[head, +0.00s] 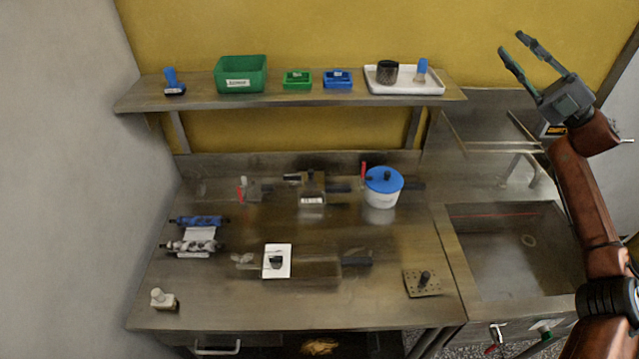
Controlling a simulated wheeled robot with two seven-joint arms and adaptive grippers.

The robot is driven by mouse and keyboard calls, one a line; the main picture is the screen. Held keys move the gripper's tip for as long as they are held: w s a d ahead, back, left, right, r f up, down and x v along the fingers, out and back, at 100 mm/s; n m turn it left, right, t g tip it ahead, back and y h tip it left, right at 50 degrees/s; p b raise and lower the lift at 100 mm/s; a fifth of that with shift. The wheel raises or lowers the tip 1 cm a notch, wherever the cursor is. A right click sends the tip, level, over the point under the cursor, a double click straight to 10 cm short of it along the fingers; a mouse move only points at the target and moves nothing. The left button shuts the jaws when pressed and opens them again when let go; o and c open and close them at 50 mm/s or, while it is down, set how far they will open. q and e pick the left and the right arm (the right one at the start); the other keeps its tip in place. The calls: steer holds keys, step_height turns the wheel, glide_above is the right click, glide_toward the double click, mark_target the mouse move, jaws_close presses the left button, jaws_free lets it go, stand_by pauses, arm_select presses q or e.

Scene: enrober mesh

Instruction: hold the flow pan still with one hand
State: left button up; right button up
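No object is clearly readable as the flow pan. A small metal box with a front label and dark side grips (312,187) stands at the back middle of the steel worktop (220,300). Nearer the front, a flat shiny metal piece (318,265) lies with a dark grip at its right end; its outline blends into the worktop. Either could be the pan. My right gripper (514,45) is raised at the upper right, fingers apart and empty, far from both. My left gripper is out of view.
A white tub with a blue lid (384,187) stands right of the box. A white card (277,261), blue and silver rollers (200,233) and a perforated plate with a knob (424,282) lie on the worktop. A shelf (200,98) overhangs the back; a sink (515,250) is at right.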

steer(key=s+a+r+n+g+y, duration=0.1)
steer(key=s+a+n+g, duration=0.15)
steer(key=a+g, duration=0.2)
steer(key=s+a+n+g+y, duration=0.1)
steer(key=s+a+n+g, duration=0.15)
steer(key=a, duration=0.25)
steer(key=n+g+h, duration=0.5)
steer(key=n+h, duration=1.4)
steer(key=h, duration=0.4)
glide_above(301, 279)
step_height(301, 279, down, 46)
steer(key=f, duration=0.1)
step_height(301, 279, down, 11)
steer(key=shift+w+r, duration=0.1)
steer(key=shift+c, duration=0.2)
jaws_close()
